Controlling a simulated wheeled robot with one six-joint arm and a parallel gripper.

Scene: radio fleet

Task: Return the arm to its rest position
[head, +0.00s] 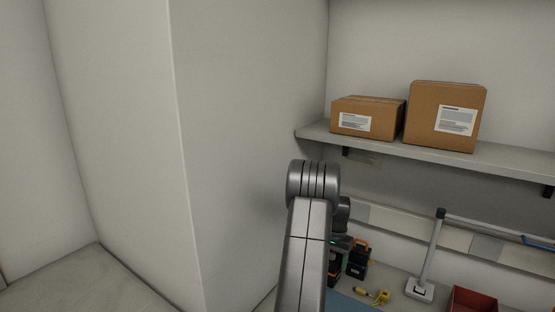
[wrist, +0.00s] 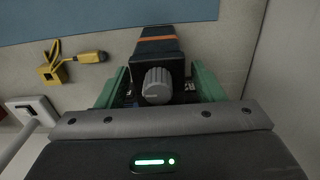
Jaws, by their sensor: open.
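My gripper (wrist: 160,82) shows in the wrist view as two green fingers, spread apart. A black device with a grey knob and an orange stripe (wrist: 160,47) shows between and beyond the fingers. I cannot tell whether either finger touches it. In the head view my arm reaches forward at the lower middle, bent at a grey joint. It largely hides the gripper end, and only dark parts with a bit of green show at its right, above a black and orange item.
A black item with an orange handle (head: 358,259), a yellow connector piece (head: 374,296), a lamp-like post (head: 430,255) and a red bin (head: 472,301) are on the worktop. A shelf (head: 520,161) above holds two cardboard boxes (head: 367,117). A wall corner (head: 190,160) stands left of my arm.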

